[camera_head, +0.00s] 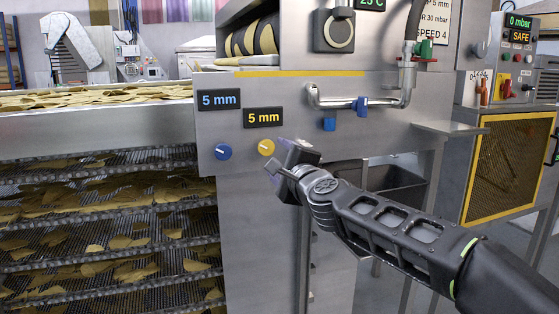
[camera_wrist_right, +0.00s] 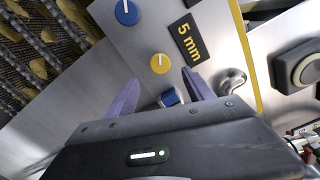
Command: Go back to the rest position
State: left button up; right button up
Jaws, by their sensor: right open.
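My right gripper (camera_head: 281,156) is in front of the steel machine panel, just right of the yellow knob (camera_head: 266,147). In the right wrist view its two purple fingers (camera_wrist_right: 160,92) are spread apart with nothing held between them. The yellow knob (camera_wrist_right: 160,63) shows beyond the fingertips, apart from them. A blue knob (camera_head: 223,152) sits to its left on the panel; it also shows in the wrist view (camera_wrist_right: 126,12). The left gripper is not in either view.
Two "5 mm" displays (camera_head: 219,99) are above the knobs. A bent steel pipe with blue valve handles (camera_head: 361,105) juts out to the right. Racks of chips (camera_head: 110,240) stand at left. A yellow-framed mesh cabinet (camera_head: 510,168) stands at right.

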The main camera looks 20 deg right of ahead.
dwell(0.3)
jog(key=a+f+n+g, duration=0.2)
jog(key=f+n, duration=0.3)
jog(key=f, duration=0.6)
jog(key=a+f+n+g, duration=0.2)
jog(key=f+n, duration=0.2)
jog(key=f, duration=0.6)
jog(key=s+a+f+n+g+y, duration=0.15)
jog(key=s+f, duration=0.35)
jog(key=f, duration=0.5)
jog(key=s+a+f+n+g, duration=0.2)
jog(key=s+f+n+g, duration=0.15)
jog(key=f, duration=0.75)
jog(key=s+a+f+n+g, duration=0.15)
jog(key=s+f, duration=0.35)
jog(key=f, duration=0.5)
jog(key=s+a+f+n+g+y, duration=0.1)
jog(key=s+f+g, duration=0.1)
jog(key=s+f, duration=0.6)
jog(key=s+a+f+n+g, duration=0.1)
jog(key=s+a+f+g, duration=0.2)
jog(key=s, duration=0.8)
jog(key=s+f+n+g+y, duration=0.1)
jog(key=s+f+n+g, duration=0.1)
jog(key=s+f, duration=0.65)
notch_tip(320, 180, up, 23)
jog(key=p, duration=2.1)
jog(key=shift+s+a, duration=0.2)
jog(key=shift+s, duration=0.1)
